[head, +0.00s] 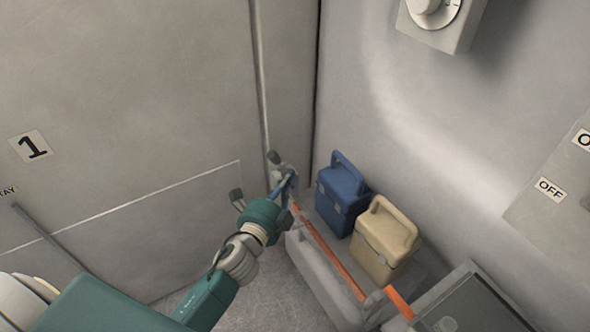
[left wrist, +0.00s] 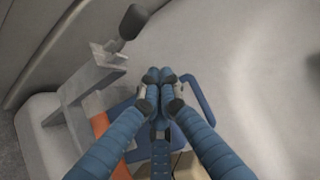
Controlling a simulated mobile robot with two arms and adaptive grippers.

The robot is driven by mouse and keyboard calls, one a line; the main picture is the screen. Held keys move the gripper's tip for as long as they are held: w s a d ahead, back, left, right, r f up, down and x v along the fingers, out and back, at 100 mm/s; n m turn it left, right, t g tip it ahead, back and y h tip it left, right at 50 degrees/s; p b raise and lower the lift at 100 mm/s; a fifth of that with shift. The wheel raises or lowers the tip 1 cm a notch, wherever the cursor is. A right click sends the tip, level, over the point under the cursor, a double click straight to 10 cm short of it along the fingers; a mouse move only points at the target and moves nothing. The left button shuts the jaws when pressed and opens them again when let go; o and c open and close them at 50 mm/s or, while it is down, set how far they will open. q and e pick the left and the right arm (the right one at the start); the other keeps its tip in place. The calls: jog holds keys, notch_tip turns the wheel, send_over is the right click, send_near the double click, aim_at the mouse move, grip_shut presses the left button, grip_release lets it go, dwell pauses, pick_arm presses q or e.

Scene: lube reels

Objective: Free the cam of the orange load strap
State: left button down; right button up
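The orange load strap (head: 330,252) runs along the front of a grey shelf, across the boxes. At its far upper end is a grey metal cam buckle with a dark-tipped lever (head: 275,158). The left wrist view shows the grey buckle (left wrist: 92,85), its dark lever tip (left wrist: 132,21) standing up and a piece of orange strap (left wrist: 103,128). My left gripper (head: 291,177) is beside the buckle; in the left wrist view its blue fingers (left wrist: 160,76) meet at the tips, right of the buckle, with nothing visible between them. My right gripper is out of view.
A blue box (head: 342,197) and a tan box (head: 386,240) stand on the shelf (head: 318,278) behind the strap, against the wall. A dark-topped unit (head: 465,305) is at the lower right. A dial box (head: 440,22) hangs on the wall above.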

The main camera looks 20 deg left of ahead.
pick_arm(q)
jog(key=shift+s+d+f+b, duration=0.1)
jog(key=shift+s+f+b, duration=0.15)
jog(key=shift+s, duration=0.5)
jog(key=shift+s+a+f+b, duration=0.15)
jog(key=shift+s+f, duration=0.1)
jog(key=shift+s, duration=0.55)
jog(key=shift+s+d+f+b, duration=0.15)
jog(key=shift+s+f+b, duration=0.1)
jog(key=shift+s, duration=0.5)
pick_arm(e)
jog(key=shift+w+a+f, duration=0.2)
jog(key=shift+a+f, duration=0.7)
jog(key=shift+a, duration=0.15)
